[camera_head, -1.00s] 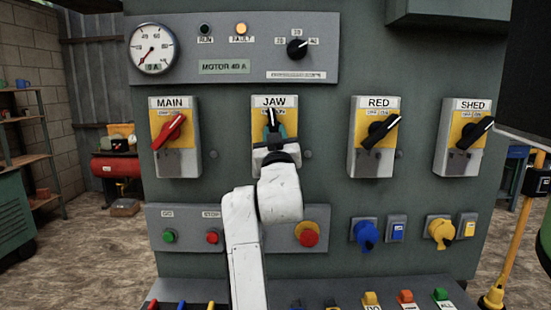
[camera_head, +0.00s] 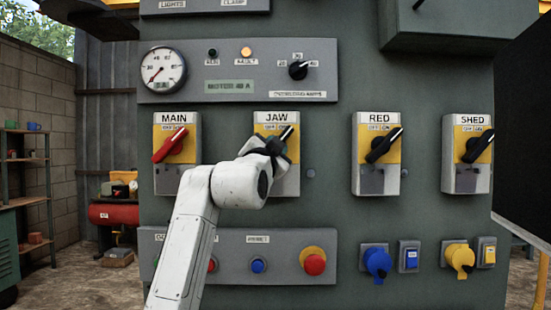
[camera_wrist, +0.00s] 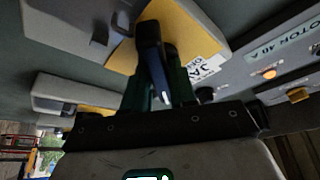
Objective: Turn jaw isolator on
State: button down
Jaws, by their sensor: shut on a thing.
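The JAW isolator (camera_head: 290,183) is a pale box with a yellow plate on the grey panel, between the MAIN and RED isolators. Its black rotary handle (camera_head: 287,132) points up and to the right, with a white line along it. My gripper (camera_head: 274,146) is at the handle from the lower left and shut on it. In the wrist view the dark handle (camera_wrist: 152,50) stands between the fingers, over the yellow plate. The arm and wrist hide the handle's lower part and part of the box.
The MAIN isolator (camera_head: 178,180) with a red handle is to the left. The RED isolator (camera_head: 377,182) and SHED isolator (camera_head: 466,181) are to the right. A red stop knob (camera_head: 315,265) and blue button (camera_head: 258,265) sit below. A gauge (camera_head: 163,70) is above.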

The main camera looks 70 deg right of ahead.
jog(key=shift+m+g, duration=0.4)
jog(key=shift+m, duration=0.2)
jog(key=c, duration=1)
grip_release()
jog(key=v, duration=1)
jog(key=shift+a, duration=0.45)
